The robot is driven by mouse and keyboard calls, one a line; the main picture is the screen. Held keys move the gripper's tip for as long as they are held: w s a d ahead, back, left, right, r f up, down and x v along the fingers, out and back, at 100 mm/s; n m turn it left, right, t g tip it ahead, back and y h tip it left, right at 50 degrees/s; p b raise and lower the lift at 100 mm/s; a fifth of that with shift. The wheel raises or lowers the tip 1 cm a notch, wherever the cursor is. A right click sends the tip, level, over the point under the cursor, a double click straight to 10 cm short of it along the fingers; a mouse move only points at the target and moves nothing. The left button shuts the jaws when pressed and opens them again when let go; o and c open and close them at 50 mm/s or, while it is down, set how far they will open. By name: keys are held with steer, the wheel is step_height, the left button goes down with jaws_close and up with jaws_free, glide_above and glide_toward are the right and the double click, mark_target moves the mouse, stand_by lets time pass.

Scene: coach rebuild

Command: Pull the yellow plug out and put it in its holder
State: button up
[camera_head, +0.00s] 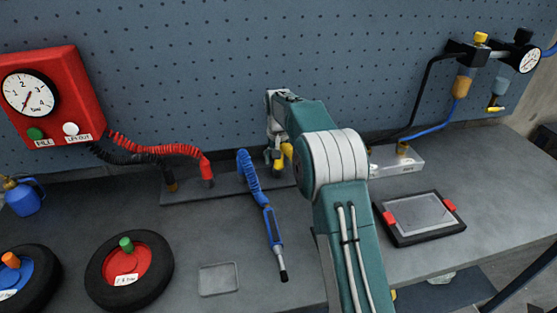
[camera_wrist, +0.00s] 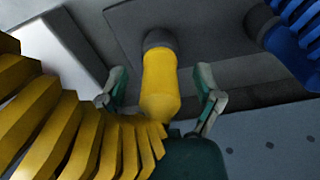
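The yellow plug (camera_wrist: 160,80) shows in the wrist view with its tip in a dark round socket (camera_wrist: 158,38) on a grey strip. A ribbed yellow coiled hose (camera_wrist: 70,130) runs to its near end. My gripper (camera_wrist: 162,92) has one finger on each side of the plug, with a visible gap on both sides; it is open. In the head view my gripper (camera_head: 277,155) is at the strip by the pegboard, and the yellow plug (camera_head: 286,152) is partly hidden by my arm. I cannot tell which thing is the plug's holder.
A blue coiled hose (camera_head: 249,172) stands just left of my gripper. Red (camera_head: 207,167) and black hoses are further left on the strip. A pale block (camera_head: 410,163) with brass fittings stands to the right. A tablet (camera_head: 420,215) and wheels (camera_head: 128,270) lie on the bench.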

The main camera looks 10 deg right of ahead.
step_height(320, 180, up, 11)
steer(key=shift+w, duration=0.1)
steer(key=shift+r, duration=0.6)
steer(key=s+r+n+t, duration=0.1)
steer(key=s+r, duration=0.4)
steer(key=s, duration=0.5)
steer(key=s+r+t, duration=0.2)
steer(key=s+r, duration=0.4)
steer(key=s, duration=0.3)
steer(key=s+f+t, duration=0.1)
steer(key=s+f, duration=0.3)
steer(key=s, duration=0.7)
steer(key=s+f+n+t, duration=0.1)
steer(key=s+f, duration=0.3)
steer(key=s, duration=0.7)
steer(key=shift+f+n+t, duration=0.3)
steer(key=shift+f, duration=0.05)
steer(key=shift+c, duration=0.2)
